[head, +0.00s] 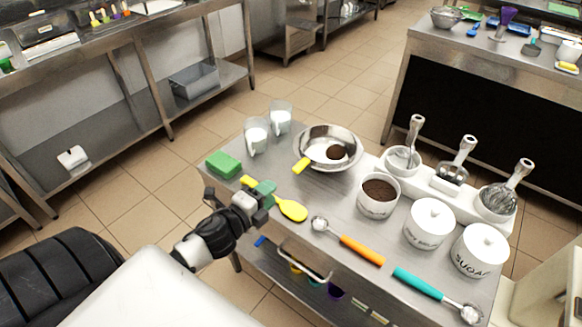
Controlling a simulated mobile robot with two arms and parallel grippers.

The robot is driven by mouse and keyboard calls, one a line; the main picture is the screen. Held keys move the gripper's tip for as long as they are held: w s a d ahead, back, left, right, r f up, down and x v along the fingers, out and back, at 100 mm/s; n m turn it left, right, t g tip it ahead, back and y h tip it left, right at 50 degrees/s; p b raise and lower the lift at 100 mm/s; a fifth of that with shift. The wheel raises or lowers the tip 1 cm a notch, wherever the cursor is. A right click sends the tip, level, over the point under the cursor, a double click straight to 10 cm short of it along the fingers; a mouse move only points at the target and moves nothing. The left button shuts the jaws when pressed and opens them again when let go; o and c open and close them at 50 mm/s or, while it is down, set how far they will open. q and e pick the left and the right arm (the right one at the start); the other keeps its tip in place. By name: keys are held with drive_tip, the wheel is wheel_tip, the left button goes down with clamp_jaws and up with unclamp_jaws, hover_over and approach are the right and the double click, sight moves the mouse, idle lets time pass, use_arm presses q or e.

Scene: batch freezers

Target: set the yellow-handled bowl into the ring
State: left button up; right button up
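A round steel bowl (345,133) stands on the steel table, with a yellow handle (302,165) at its front left rim. A small dark brown round patch (337,152) shows inside it. A yellow spoon (292,210) lies left of centre, its handle partly hidden by my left gripper. My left gripper (264,190), with green fingertips, is over that handle, to the left of and nearer than the steel bowl, apart from it. I cannot tell whether its fingers close on the spoon. I cannot make out a separate ring. My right gripper is out of view.
Two glasses (256,138) and a green sponge (223,164) stand left of the bowl. A cup of brown powder (378,196), white lidded jars (430,224) and a white utensil rack (446,187) crowd the right. Orange (362,251) and teal (418,284) handled scoops lie in front.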

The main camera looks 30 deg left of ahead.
sight(294, 171)
use_arm(q)
drive_tip(key=w, duration=0.4)
drive_tip(key=w+f+b, duration=0.1)
drive_tip(key=w, duration=0.4)
drive_tip(key=w+d, duration=0.1)
drive_tip(key=w, duration=0.3)
drive_tip(key=shift+w+f+b, duration=0.2)
drive_tip(key=shift+f+b, duration=0.15)
drive_tip(key=shift+b, duration=0.05)
clamp_jaws()
idle(0.3)
drive_tip(key=shift+r, duration=0.1)
